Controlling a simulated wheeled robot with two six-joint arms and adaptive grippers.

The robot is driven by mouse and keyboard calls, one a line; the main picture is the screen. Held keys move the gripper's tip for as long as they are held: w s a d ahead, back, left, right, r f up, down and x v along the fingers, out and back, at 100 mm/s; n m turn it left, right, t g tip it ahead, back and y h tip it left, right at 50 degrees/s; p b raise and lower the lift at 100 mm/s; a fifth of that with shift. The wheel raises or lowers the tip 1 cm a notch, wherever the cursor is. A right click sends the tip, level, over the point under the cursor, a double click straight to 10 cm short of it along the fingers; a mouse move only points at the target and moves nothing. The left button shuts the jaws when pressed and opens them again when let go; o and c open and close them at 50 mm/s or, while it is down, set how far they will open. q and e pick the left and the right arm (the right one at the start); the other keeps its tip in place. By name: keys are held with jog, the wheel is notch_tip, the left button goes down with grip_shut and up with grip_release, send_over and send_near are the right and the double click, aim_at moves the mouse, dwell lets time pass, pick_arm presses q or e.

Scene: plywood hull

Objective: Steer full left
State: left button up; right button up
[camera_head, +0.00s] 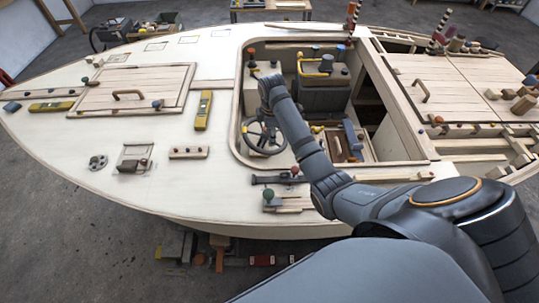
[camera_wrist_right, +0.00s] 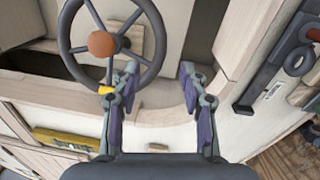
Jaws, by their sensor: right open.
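The steering wheel (camera_head: 263,137) is a dark ring with spokes, standing in the cockpit well at its left side. In the right wrist view the wheel (camera_wrist_right: 68,62) fills the upper left, with an orange-brown hub and a small yellow piece at its lower rim. My right gripper (camera_wrist_right: 158,72) is open, with nothing between its fingers. Its left finger overlaps the lower right of the rim in that view; I cannot tell whether they touch. In the head view my right arm reaches over the cockpit and hides part of it. My left gripper is not in view.
The cockpit (camera_head: 243,90) has raised wooden edges around the wheel. A dark seat-like box (camera_head: 325,95) and a blue-grey item (camera_head: 352,137) stand to the right. A dark latch bar (camera_head: 272,180) lies on the near deck.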

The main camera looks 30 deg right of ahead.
aim_at(271, 152)
jog(key=f, duration=1.1)
jog(key=shift+w+d, duration=0.15)
jog(key=shift+w, duration=0.2)
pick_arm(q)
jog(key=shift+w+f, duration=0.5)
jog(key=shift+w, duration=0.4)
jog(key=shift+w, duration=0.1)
pick_arm(e)
grip_shut()
